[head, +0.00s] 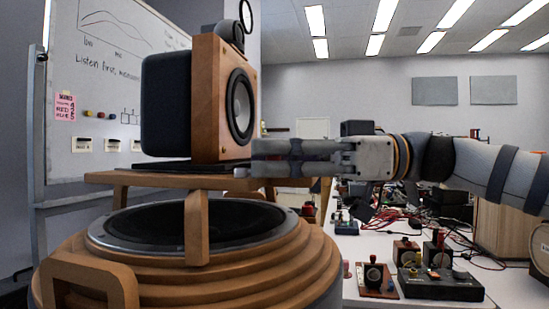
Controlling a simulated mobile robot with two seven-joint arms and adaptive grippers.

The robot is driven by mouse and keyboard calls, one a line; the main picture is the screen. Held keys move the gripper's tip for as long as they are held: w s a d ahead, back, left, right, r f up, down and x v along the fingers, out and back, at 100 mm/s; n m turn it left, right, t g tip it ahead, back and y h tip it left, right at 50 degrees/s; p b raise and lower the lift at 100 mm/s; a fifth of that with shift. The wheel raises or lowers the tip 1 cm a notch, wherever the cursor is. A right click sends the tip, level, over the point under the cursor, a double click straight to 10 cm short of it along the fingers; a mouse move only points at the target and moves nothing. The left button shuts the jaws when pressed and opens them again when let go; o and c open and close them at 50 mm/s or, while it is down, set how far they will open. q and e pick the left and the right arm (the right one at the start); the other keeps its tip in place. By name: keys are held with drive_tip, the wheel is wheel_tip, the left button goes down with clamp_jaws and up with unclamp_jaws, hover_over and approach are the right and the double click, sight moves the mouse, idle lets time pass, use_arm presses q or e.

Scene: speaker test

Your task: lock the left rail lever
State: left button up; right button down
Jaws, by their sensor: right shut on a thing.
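My right gripper (258,159) comes in from the right and is shut at the lower front of a wooden speaker (208,98). A small grey piece (242,172) sticks out at its fingertips, beside the black base plate (178,165) under the speaker. This piece may be the left rail lever, but the fingers hide most of it, and I cannot tell its position. The speaker and plate stand on a wooden stand (125,180). My left gripper is not in view.
Below the stand is a large round speaker (245,217) with stepped wooden rings. A white table (355,248) at right holds cables, a black control box (440,285) and small lever units (376,278). A whiteboard (100,60) stands behind at left.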

drive_tip(key=shift+r, duration=0.1)
drive_tip(key=c, duration=1.6)
unclamp_jaws()
drive_tip(key=shift+a, duration=0.1)
drive_tip(key=shift+o, duration=0.2)
drive_tip(key=d, duration=1.2)
drive_tip(key=shift+w, duration=0.1)
